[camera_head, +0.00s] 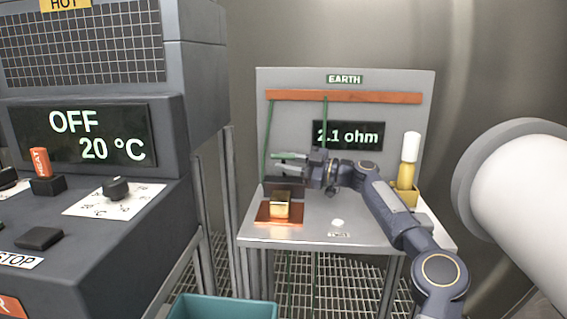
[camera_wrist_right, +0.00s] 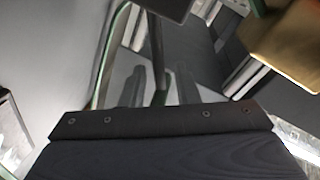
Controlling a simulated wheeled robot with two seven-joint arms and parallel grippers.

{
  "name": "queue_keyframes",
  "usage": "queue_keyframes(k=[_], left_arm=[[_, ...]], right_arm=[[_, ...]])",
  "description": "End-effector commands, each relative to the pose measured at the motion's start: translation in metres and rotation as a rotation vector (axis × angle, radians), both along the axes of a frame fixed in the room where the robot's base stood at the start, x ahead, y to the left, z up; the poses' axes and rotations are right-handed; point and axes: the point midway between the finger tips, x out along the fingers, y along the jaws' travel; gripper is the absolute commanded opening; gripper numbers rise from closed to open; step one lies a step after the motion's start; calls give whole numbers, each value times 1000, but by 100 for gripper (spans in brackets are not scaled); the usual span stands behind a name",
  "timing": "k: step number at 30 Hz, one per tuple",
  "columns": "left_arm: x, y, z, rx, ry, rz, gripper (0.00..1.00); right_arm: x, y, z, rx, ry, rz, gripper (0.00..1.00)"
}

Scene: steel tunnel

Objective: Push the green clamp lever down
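The green clamp lever (camera_head: 288,156) shows in the head view as a thin, nearly level bar above a dark clamp block (camera_head: 283,187) on the steel table. My right gripper (camera_head: 304,172) reaches in from the right, close beside the lever and slightly below it; I cannot tell whether they touch. In the right wrist view the two dark fingers (camera_wrist_right: 160,88) stand apart, with a dark bar seen between them. The lever's green face cannot be made out there. My left gripper is not in view.
A brass block (camera_head: 280,206) sits on a copper plate in front of the clamp, also at the wrist view's upper right (camera_wrist_right: 288,48). Behind stands the EARTH panel (camera_head: 400,85), its display (camera_head: 347,135) reading 2.1 ohm. A white-topped yellow cylinder (camera_head: 408,165) stands right.

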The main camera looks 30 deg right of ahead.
Motion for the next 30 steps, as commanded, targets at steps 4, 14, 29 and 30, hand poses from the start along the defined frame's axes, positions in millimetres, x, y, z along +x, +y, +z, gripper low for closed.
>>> queue_keyframes(k=[4, 14, 29, 30], left_arm=[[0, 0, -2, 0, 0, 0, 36], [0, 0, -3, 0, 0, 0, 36], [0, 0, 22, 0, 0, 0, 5], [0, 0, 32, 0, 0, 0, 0]], right_arm=[[-21, -19, -3, 0, 1, -5, 28], [-50, -41, -6, -1, -1, 0, 28], [-50, -42, 19, 0, -1, -1, 28], [-50, -42, 29, 0, -2, -1, 28]])
